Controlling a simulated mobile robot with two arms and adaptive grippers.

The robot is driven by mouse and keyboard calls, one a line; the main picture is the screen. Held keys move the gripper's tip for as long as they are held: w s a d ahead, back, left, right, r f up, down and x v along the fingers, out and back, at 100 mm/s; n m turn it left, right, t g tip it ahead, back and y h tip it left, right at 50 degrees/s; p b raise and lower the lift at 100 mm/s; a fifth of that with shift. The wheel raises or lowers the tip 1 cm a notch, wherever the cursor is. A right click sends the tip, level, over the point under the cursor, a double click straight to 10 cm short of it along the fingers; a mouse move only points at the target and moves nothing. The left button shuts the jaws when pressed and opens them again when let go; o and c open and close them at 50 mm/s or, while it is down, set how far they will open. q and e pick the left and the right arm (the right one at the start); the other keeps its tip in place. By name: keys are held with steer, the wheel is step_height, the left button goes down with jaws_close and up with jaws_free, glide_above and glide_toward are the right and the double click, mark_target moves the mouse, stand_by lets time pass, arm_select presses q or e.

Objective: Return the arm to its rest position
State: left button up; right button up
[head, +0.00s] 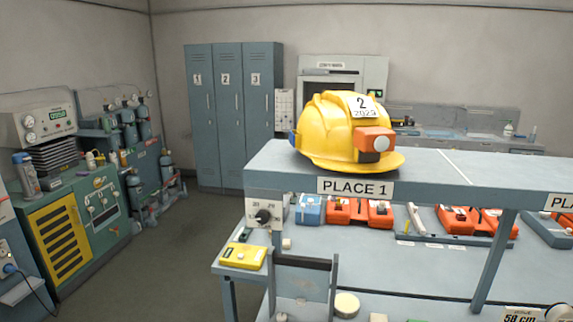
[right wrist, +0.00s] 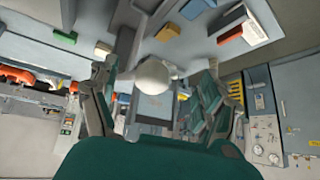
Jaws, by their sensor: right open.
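My right gripper (right wrist: 158,80) shows in the right wrist view, its two dark green fingers spread wide apart. Nothing is clamped between them. A pale round object (right wrist: 153,74) shows in the gap between the fingers; its distance from them is hard to tell. Neither arm nor gripper shows in the head view. A yellow helmet (head: 332,130) with an orange lamp and a label reading 2 sits upright on the shelf marked PLACE 1 (head: 270,165).
Below the shelf, a bench (head: 400,268) holds orange devices (head: 350,211) and a yellow box (head: 243,255). Grey lockers (head: 230,115) stand at the back. A green and yellow machine (head: 85,225) stands left. The floor (head: 170,260) between machine and bench is clear.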

steer(key=s+d+f+g+h, duration=0.1)
steer(key=s+d+f+g, duration=0.1)
steer(key=s+f, duration=0.5)
steer(key=s+d+f+g+h, duration=0.1)
steer(key=s+d+f+g, duration=0.1)
steer(key=s+f, duration=0.5)
step_height(320, 180, down, 27)
steer(key=s+g+b, duration=0.1)
steer(key=s+b, duration=0.1)
steer(key=b, duration=0.3)
steer(key=s+d+f+b, duration=0.1)
steer(key=s+f+b, duration=0.1)
steer(key=s+f, duration=0.6)
steer(key=s+d+f+g+b, duration=0.1)
steer(key=s+f+b, duration=0.2)
steer(key=s+f, duration=0.5)
step_height(320, 180, down, 7)
steer(key=shift+s+d+r+n, duration=0.15)
steer(key=shift+s+n, duration=0.15)
steer(key=shift+n, duration=0.1)
